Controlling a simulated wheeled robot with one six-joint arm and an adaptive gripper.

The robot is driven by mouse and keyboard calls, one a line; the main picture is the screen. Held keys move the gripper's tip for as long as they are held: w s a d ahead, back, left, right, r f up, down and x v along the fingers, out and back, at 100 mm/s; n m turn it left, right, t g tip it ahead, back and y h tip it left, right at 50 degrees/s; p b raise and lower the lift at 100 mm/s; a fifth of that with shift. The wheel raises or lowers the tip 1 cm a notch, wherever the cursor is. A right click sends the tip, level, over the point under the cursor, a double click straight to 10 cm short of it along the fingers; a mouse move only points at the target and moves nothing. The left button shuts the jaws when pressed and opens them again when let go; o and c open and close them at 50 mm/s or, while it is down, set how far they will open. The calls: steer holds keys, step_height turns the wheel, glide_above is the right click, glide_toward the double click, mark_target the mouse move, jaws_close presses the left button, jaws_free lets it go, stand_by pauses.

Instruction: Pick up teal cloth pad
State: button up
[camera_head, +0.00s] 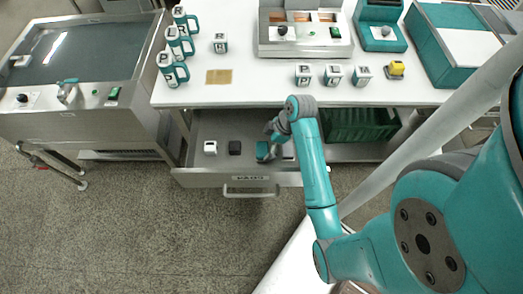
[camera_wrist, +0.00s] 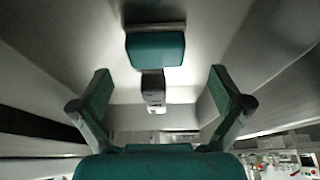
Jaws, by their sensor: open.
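The teal cloth pad (camera_head: 262,151) lies at the right of a row of three pads in the open drawer (camera_head: 222,180) under the table. In the wrist view the teal pad (camera_wrist: 155,48) shows as a rounded block ahead of my gripper (camera_wrist: 160,82), roughly centred between the fingers. The fingers are wide apart with nothing between them that I can see as held. In the head view my gripper (camera_head: 277,136) reaches down into the drawer close to the teal pad and partly covers that area. I cannot tell whether they touch.
A black pad (camera_head: 235,147) and a white pad (camera_head: 210,147) lie left of the teal one. The drawer walls and the tabletop (camera_head: 260,95) above crowd the space. A green crate (camera_head: 355,125) stands to the right. Mugs (camera_head: 173,68) stand on the table.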

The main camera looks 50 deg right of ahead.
mark_target(263, 149)
steer(key=shift+w+d+x, duration=0.1)
steer(key=shift+x, duration=1.15)
steer(key=shift+w+d+x, duration=0.1)
steer(key=shift+x, duration=1.2)
steer(key=c, duration=1.1)
